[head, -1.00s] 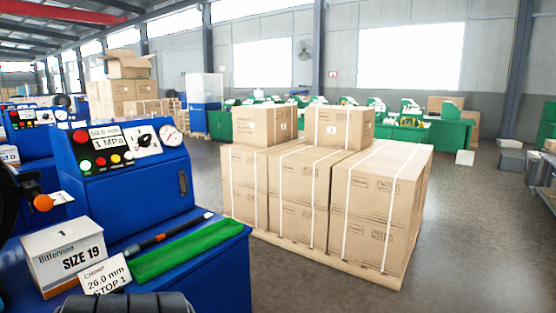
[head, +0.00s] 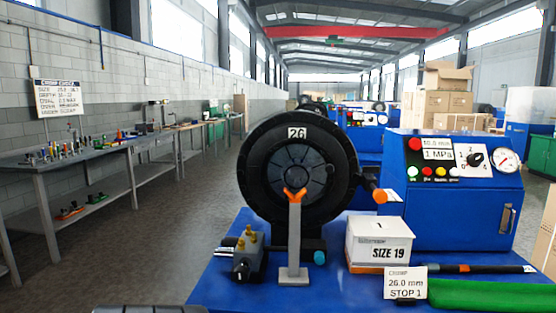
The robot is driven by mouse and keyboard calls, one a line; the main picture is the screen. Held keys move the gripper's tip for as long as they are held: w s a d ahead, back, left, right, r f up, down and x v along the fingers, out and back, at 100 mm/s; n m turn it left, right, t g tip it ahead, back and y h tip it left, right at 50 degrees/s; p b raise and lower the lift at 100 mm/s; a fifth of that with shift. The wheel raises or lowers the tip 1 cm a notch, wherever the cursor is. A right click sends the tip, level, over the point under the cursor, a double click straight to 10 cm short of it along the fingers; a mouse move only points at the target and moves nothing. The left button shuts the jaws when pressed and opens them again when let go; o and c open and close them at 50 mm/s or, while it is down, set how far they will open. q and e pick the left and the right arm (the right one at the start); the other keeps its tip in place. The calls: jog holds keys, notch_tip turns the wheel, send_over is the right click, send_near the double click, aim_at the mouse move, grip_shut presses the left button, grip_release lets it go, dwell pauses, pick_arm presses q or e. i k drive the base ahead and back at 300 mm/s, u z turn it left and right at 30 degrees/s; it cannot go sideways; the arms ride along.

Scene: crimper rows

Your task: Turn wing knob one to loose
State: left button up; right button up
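A black round crimper head (head: 298,205) marked 26 stands on a blue bench (head: 330,297) in the head view. In front of it is a grey post with an orange fork (head: 295,240).
A blue control box (head: 452,215) with a black dial stands at the right. A SIZE 19 box (head: 378,245), a stop card (head: 405,283) and a green strip (head: 480,297) occupy the bench's right side. A grey workbench (head: 110,150) with tools runs along the left wall.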

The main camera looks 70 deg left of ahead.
aim_at(370, 169)
jog(key=u, duration=2.05)
